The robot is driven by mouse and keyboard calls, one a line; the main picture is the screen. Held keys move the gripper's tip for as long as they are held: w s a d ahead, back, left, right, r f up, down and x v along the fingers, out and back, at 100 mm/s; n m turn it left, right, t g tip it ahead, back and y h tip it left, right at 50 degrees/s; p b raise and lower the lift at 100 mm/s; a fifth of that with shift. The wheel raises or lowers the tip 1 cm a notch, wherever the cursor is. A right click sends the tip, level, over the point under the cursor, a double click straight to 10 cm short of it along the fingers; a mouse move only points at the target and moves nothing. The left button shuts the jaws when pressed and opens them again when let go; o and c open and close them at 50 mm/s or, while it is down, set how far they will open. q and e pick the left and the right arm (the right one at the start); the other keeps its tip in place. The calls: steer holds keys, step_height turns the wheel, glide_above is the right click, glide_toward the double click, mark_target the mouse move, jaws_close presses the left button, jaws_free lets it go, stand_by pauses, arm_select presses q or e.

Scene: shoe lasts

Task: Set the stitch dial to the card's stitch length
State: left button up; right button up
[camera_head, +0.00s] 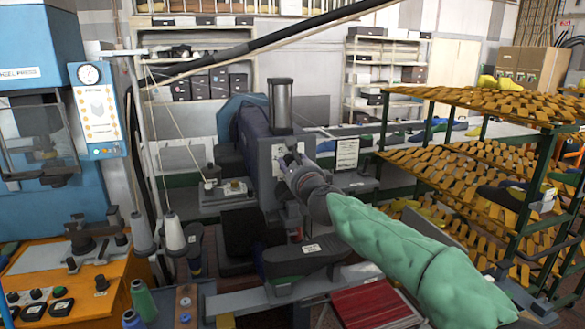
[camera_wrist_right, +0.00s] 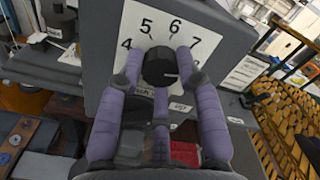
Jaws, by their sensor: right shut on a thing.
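The stitch dial is a black round knob (camera_wrist_right: 160,70) on a white number plate (camera_wrist_right: 150,22) fixed to the grey sewing machine (camera_head: 258,150). In the right wrist view the numbers 4, 5 and 6 show; others are partly covered by the fingers. My right gripper (camera_wrist_right: 161,56), with purple-grey fingers, is shut on the knob; in the head view it (camera_head: 290,160) reaches the machine's front face. I cannot tell which number the knob points to. A white card (camera_head: 347,154) stands right of the machine head; its print is too small to read. My left gripper is out of view.
An orange bench (camera_head: 75,275) with spools and a blue press (camera_head: 40,60) stand at the left. A red box (camera_head: 372,303) lies below my green-sleeved right arm.

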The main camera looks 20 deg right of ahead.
steer(key=shift+a+m, duration=0.15)
steer(key=shift+m, duration=0.25)
steer(key=o, duration=1.1)
steer(key=shift+a, duration=0.1)
steer(key=shift+o, duration=0.2)
steer(key=s, duration=1.2)
steer(key=shift+d, duration=0.3)
